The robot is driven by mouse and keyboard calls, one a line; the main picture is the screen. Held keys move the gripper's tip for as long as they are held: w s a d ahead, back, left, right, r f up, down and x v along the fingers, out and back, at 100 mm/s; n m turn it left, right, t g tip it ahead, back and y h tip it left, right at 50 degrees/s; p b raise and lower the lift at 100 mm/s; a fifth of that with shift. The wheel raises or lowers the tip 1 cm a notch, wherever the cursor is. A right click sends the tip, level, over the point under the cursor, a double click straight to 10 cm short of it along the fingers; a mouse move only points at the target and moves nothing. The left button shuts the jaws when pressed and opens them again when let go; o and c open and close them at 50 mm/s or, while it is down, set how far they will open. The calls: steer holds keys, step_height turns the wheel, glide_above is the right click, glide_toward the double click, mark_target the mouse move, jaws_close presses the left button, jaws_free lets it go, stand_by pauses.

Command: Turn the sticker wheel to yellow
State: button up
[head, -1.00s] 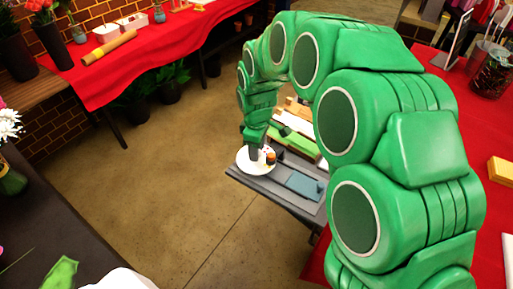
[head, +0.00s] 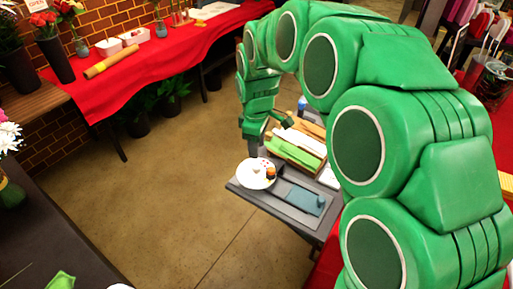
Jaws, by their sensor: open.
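The sticker wheel (head: 252,178) is a round white disc with a few small coloured spots near its rim. It lies on a grey tray (head: 262,198) on a small table in the middle of the head view. An orange and dark spot shows at its right side; I cannot make out a yellow one clearly. My gripper (head: 253,154) hangs at the end of the green arm, just above the far edge of the wheel. Its fingers are dark and small here, and I cannot tell whether they touch the wheel.
A blue-grey block (head: 306,200) sits on the tray right of the wheel. Wooden and green trays (head: 296,150) lie behind it. A red-covered table (head: 130,75) with flowers and boxes stands at the back left. The concrete floor (head: 180,180) between is clear. My arm hides much of the right side.

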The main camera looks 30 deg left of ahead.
mark_target(256, 165)
steer(key=shift+o, duration=0.2)
steer(key=shift+o, duration=1.2)
steer(key=m, duration=0.6)
steer(key=shift+s+m, duration=0.1)
steer(key=shift+m, duration=0.3)
steer(key=shift+f, duration=3.95)
steer(key=shift+c, duration=0.2)
